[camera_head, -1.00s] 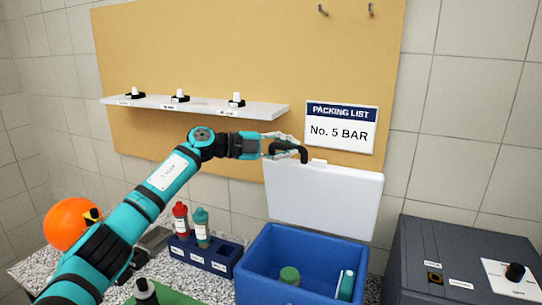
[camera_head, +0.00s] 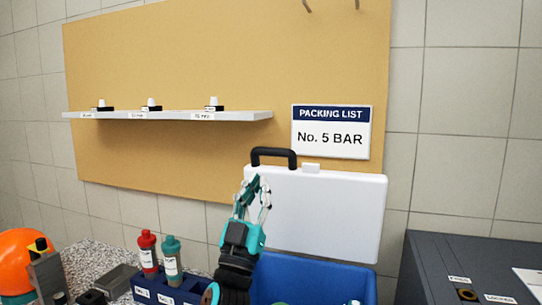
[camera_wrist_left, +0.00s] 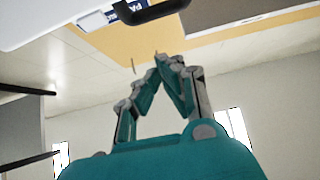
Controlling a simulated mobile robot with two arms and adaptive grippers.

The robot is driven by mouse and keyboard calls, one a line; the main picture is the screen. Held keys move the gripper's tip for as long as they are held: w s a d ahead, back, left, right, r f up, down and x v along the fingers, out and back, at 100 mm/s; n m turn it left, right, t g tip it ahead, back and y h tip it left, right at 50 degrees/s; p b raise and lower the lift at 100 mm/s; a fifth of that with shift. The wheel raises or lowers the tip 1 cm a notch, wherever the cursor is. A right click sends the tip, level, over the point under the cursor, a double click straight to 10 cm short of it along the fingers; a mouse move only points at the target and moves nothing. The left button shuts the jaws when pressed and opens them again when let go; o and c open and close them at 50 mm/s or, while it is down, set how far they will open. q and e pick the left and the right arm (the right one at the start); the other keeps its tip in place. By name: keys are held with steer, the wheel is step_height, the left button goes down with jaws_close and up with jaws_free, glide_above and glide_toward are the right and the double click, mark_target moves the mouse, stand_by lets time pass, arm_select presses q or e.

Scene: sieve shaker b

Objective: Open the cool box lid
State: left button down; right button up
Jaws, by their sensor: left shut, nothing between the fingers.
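The cool box is a blue box (camera_head: 318,277) at the bottom of the head view. Its white lid (camera_head: 325,215) stands upright at the back, open, with a black handle (camera_head: 273,152) on its upper edge. My left gripper (camera_head: 254,186) points up in front of the lid's left edge, just below the handle. Its fingers are shut and empty. In the left wrist view the shut fingertips (camera_wrist_left: 168,60) show below the black handle (camera_wrist_left: 150,14), apart from it. My right gripper is not in view.
A dark blue bottle rack (camera_head: 165,291) holds a red bottle (camera_head: 148,252) and a teal bottle (camera_head: 171,259) left of the box. A dark grey machine (camera_head: 470,262) stands to the right. A shelf (camera_head: 170,116) and a packing list sign (camera_head: 330,131) are on the back board.

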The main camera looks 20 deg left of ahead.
arm_select(q)
steer(key=w+r+p, duration=0.1)
steer(key=w+r, duration=0.3)
steer(key=w, duration=0.4)
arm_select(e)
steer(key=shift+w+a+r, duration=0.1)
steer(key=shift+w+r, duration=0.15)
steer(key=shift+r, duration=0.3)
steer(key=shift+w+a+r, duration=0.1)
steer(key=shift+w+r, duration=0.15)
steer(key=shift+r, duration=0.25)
arm_select(q)
steer(key=shift+w+d+r, duration=0.1)
steer(key=shift+r, duration=0.05)
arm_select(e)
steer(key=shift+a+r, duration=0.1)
